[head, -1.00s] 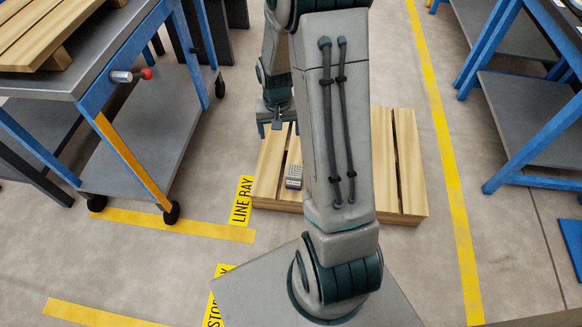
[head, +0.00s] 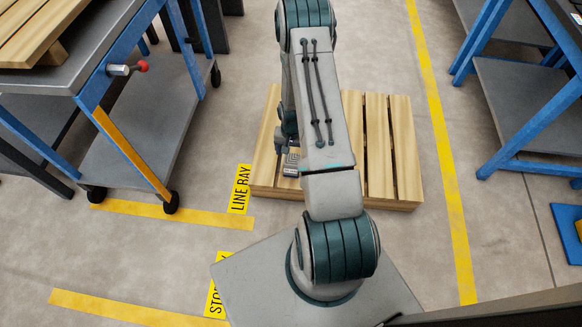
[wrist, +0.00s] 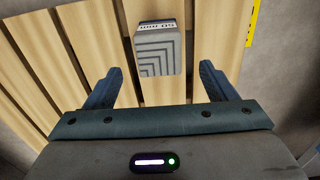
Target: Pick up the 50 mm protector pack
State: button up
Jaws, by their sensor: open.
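The protector pack (wrist: 158,50) is a small grey block with nested angle lines and a white label that appears to read 50 mm. It lies on the wooden pallet (head: 403,150). In the head view the pack (head: 291,165) shows near the pallet's left part, partly hidden by my arm. My gripper (wrist: 158,82) is open and empty in the wrist view, its two fingers apart. The pack lies just beyond the fingertips, roughly centred between them. In the head view my gripper (head: 280,146) is mostly hidden behind my arm, close to the pack.
A blue-framed cart (head: 150,140) with a red-knobbed handle stands left of the pallet. Another blue-framed table (head: 520,105) stands at the right. Yellow floor lines (head: 440,170) and a LINE BAY label (head: 239,189) mark the floor. Bare floor lies around the pallet.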

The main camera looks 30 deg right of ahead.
aim_at(291, 159)
notch_tip(291, 159, down, 8)
jog(key=b, duration=0.3)
jog(key=shift+s+f, duration=0.15)
jog(key=shift+f, duration=0.1)
jog(key=shift+r, duration=0.1)
jog(key=c, duration=1.2)
